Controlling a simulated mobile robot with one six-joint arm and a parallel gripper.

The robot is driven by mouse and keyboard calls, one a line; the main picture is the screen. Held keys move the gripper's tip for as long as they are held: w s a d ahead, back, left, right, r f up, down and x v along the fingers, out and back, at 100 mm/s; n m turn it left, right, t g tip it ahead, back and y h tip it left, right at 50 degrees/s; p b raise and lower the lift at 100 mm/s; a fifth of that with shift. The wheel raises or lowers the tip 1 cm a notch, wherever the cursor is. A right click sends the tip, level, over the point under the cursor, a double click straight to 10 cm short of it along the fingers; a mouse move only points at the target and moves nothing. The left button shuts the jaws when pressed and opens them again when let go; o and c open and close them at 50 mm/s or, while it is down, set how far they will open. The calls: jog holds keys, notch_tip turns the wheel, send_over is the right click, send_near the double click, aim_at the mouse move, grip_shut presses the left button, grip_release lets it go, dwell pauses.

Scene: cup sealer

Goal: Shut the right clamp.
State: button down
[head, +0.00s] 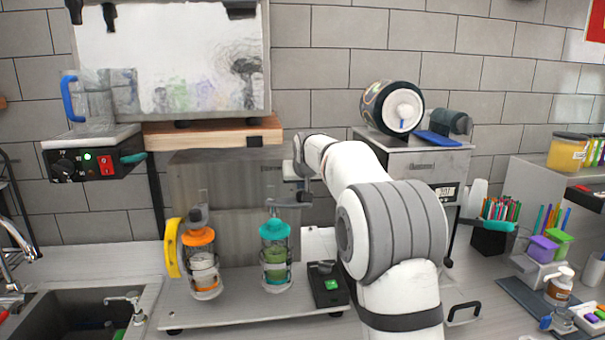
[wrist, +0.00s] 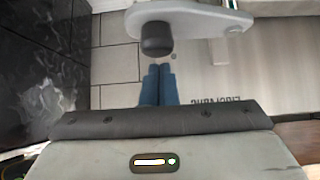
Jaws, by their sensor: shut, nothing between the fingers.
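In the wrist view, my gripper (wrist: 158,72) has its two blue fingers pressed together with nothing between them. Just ahead of the fingertips is a pale grey arm (wrist: 195,14) with a black rubber tip (wrist: 156,39), which looks like part of a clamp; I cannot tell whether the fingers touch it. In the head view, a clear cup with a teal lid (head: 273,228) stands right on the sealer base, and one with an orange lid (head: 199,237) stands left, beside a yellow handle (head: 172,248). My arm hides most of the right clamp, and its handle is not clear.
A small black box with a green button (head: 328,284) sits on the base (head: 235,311), right of the teal-lidded cup. A sink (head: 75,315) is at the left. A grey machine (head: 425,160) carrying a drum stands behind my arm. Pens and small boxes crowd the right.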

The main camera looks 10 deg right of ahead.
jog(key=shift+w+f, duration=0.4)
